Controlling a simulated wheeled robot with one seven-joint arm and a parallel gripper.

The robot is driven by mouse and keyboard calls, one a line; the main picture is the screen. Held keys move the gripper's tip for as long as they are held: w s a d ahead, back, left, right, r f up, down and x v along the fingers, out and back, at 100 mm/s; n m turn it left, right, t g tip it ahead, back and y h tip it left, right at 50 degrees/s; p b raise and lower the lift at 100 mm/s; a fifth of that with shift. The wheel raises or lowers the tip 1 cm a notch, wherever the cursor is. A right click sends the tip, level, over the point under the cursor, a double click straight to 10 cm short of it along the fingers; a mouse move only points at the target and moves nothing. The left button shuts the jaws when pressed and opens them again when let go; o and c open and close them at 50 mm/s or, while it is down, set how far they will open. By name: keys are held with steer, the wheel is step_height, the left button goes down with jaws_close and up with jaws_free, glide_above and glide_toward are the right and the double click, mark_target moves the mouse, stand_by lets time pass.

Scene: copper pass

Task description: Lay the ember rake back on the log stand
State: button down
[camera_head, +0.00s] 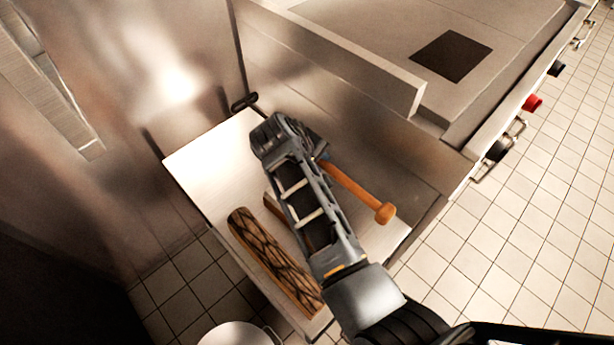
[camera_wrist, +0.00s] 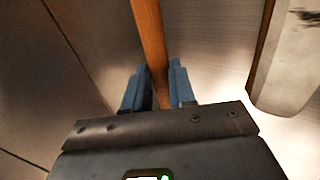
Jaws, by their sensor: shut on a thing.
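The ember rake has an orange-brown wooden handle (camera_head: 357,189) with a round knob at its near right end. A dark piece (camera_head: 244,102), apparently its head, shows past my wrist near the back wall. My gripper (camera_wrist: 158,92) is shut on the handle, which runs between its blue fingers in the wrist view (camera_wrist: 149,40). In the head view my wrist and arm hide the fingers and the middle of the handle. The log stand (camera_head: 205,160) has a pale flat top under my arm. I cannot tell whether the rake touches it.
A bark-covered log (camera_head: 270,262) lies on the stand's near left part; another is mostly hidden behind my arm. A steel cooking unit (camera_head: 345,55) with a raised edge borders the stand at right. A pale round vessel (camera_head: 238,334) is at the bottom. The tiled floor at right is clear.

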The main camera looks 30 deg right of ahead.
steer(key=shift+f, duration=3.3)
steer(key=c, duration=0.9)
jaws_free()
steer(key=shift+c, duration=0.2)
steer(key=v, duration=1.2)
